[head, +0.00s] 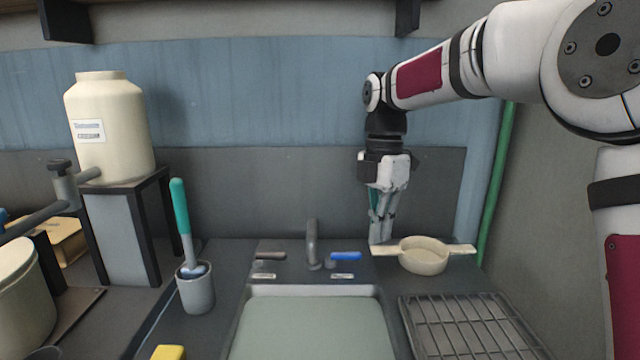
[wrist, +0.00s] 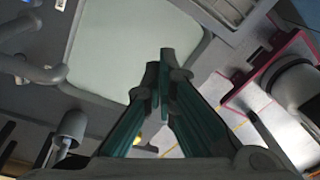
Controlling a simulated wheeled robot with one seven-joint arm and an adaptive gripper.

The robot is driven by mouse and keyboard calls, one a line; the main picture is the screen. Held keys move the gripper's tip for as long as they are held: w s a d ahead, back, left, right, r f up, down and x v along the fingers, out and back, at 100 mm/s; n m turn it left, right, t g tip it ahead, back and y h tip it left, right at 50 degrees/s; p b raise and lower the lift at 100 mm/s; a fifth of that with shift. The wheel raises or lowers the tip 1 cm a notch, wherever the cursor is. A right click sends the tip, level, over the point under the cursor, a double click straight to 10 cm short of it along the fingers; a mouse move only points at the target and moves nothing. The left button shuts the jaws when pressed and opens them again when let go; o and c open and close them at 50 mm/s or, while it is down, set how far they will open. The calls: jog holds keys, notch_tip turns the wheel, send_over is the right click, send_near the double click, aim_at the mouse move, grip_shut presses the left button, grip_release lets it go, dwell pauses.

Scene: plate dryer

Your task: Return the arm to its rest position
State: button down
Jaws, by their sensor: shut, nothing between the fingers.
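My gripper (head: 381,236) hangs pointing down from my arm, at the back of the counter in the head view. It is beside the left handle of a cream two-handled pan (head: 424,256); I cannot tell whether they touch. In the wrist view the gripper's teal fingers (wrist: 160,78) are together with nothing between them. My arm reaches in from the right of the head view, bent downward at the wrist.
A sink (head: 310,326) with a faucet (head: 312,245) is at front centre. A drying rack (head: 470,328) is right of it. A grey cup (head: 195,290) with a brush stands left. A cream tank (head: 112,130) sits on a stand. The wall is close behind my gripper.

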jog(key=s+d+r+m+t+p, duration=0.1)
jog(key=s+d+r+m, duration=0.1)
jog(key=s+r+m, duration=0.3)
jog(key=s+d+r+m+t+h+p, duration=0.1)
jog(key=s+m+p, duration=0.15)
jog(key=s, duration=0.45)
jog(key=s+d+r+m+t+p, duration=0.1)
jog(key=s+d+r+m, duration=0.15)
jog(key=s+m, duration=0.3)
jog(key=s+d+f+m+t+p, duration=0.2)
jog(key=s+d+m+p, duration=0.1)
jog(key=s+m, duration=0.8)
jog(key=s, duration=0.5)
jog(key=shift+s+t+y, duration=0.35)
jog(key=shift+t+y, duration=0.05)
